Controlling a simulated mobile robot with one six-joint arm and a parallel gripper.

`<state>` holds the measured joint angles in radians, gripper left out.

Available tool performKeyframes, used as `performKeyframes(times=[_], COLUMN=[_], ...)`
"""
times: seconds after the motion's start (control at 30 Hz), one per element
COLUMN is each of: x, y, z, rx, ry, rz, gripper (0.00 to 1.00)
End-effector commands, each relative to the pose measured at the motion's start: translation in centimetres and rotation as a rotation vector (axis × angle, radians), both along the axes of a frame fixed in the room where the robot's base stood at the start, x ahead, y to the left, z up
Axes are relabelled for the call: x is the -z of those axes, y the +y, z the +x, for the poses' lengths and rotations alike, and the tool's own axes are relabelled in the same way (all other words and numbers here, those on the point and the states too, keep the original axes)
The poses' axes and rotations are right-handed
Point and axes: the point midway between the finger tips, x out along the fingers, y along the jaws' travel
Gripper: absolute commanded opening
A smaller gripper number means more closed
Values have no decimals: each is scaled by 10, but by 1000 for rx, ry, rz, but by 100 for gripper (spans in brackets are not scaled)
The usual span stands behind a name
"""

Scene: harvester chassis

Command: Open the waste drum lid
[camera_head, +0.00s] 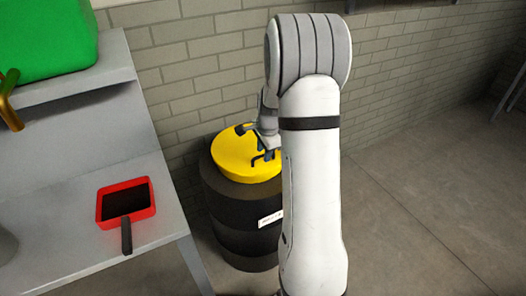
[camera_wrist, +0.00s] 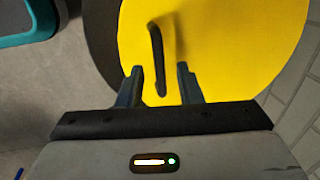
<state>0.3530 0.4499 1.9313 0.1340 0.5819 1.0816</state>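The waste drum (camera_head: 238,220) is dark with a white label and stands on the floor against the brick wall. Its yellow lid (camera_head: 228,165) lies flat on top and looks closed; it fills much of the wrist view (camera_wrist: 215,50). A dark bar handle (camera_wrist: 157,60) stands on the lid. My gripper (camera_wrist: 160,78) is open over the lid, its two fingers apart on either side of the handle's lower end. I cannot tell whether they touch it. In the head view my gripper (camera_head: 262,160) is above the lid, and my arm hides the lid's right part.
A grey bench (camera_head: 70,200) stands at the left with a red dustpan-like tray (camera_head: 142,197) on it. A green container (camera_head: 45,35) sits on its upper shelf, with a brass tap (camera_head: 10,100) beside it. The floor (camera_head: 430,200) at the right is clear.

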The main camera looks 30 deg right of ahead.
Motion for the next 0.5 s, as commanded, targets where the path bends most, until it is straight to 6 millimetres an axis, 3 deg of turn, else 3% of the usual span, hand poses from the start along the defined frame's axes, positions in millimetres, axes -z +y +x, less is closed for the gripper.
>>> performKeyframes(times=[0.17, 0.5], x=[0, 0], y=[0, 1], z=[0, 0], rx=[-1, -2], ry=[0, 0], rz=[0, 0], gripper=[31, 3])
